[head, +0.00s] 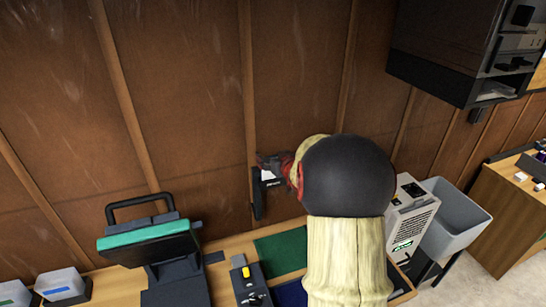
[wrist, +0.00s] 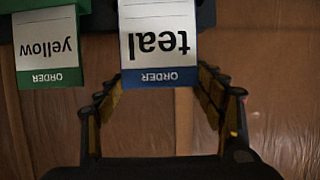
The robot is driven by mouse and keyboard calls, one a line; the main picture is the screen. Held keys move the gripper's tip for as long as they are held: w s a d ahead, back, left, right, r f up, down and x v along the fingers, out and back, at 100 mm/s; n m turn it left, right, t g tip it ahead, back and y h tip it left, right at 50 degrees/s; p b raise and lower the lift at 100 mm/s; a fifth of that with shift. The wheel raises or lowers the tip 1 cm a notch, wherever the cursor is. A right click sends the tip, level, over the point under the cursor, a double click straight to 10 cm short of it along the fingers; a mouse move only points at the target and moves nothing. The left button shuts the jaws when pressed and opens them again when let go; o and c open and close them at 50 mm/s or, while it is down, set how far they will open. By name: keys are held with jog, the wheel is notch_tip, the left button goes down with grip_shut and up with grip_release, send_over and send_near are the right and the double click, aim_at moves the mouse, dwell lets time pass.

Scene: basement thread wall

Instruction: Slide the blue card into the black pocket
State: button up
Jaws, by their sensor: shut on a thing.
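The blue card (wrist: 160,45) is white with a blue ORDER band and the word "teal", upside down in the wrist view. It sits between the fingertips of my gripper (wrist: 163,80), which is shut on it. In the head view my gripper (head: 277,164) is at the wall, partly hidden by my arm, with the card's white face (head: 268,176) showing. A dark piece that looks like the black pocket (wrist: 207,14) shows beside and behind the card's upper part; I cannot tell whether the card is inside it. In the head view a black holder (head: 257,198) hangs on the wall there.
A green-banded card reading "yellow" (wrist: 48,48) is in a green holder left of the blue card. Below, the bench holds a teal-topped stand (head: 148,240), a dark device with a yellow knob (head: 248,280) and a green mat (head: 281,252). A grey bin (head: 455,222) stands right.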

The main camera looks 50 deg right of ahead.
jog(key=shift+r, duration=0.1)
dwell(0.3)
notch_tip(320, 180, up, 8)
jog(key=p, duration=0.7)
dwell(0.9)
jog(key=o, duration=0.8)
jog(key=shift+s, duration=0.1)
jog(key=v, duration=0.8)
